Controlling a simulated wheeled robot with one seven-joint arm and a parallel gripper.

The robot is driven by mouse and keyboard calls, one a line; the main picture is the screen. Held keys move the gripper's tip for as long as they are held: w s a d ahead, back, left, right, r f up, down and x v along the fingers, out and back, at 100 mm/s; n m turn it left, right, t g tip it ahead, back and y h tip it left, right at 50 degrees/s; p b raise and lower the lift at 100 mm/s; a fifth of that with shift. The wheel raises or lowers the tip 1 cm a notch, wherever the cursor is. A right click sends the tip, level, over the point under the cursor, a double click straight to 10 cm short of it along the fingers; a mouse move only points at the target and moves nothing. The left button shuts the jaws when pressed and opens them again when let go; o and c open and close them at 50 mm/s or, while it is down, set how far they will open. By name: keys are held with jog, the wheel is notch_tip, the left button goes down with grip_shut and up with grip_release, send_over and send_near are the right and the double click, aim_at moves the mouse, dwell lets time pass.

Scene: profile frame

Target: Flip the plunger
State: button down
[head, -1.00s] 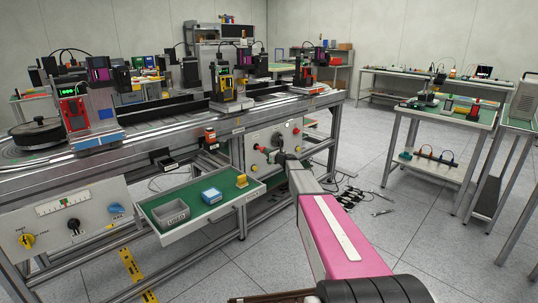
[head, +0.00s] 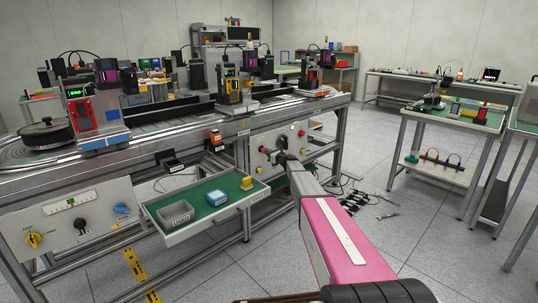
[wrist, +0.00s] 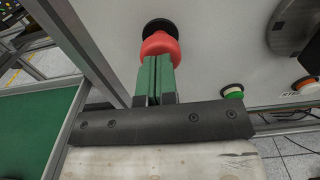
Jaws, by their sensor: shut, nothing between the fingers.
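My gripper (wrist: 157,72) is shut, its two green fingers together with nothing between them. In the wrist view its tips are at a red rounded knob (wrist: 160,47) with a black collar on a light panel. The tips overlap the knob's lower edge; I cannot tell whether they touch it. This knob is the likeliest plunger, but no label confirms it. In the head view my gripper (head: 278,158) is at the grey control panel (head: 281,139) under the conveyor, and its own fingers hide the knob there.
A green button (wrist: 233,92) and a red button (wrist: 304,84) sit to the right on the panel. A metal frame post (wrist: 88,45) is close on the left. An open drawer (head: 184,238) holds a grey bin, a blue box and a yellow block.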

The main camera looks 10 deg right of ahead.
jog(key=v, duration=1.4)
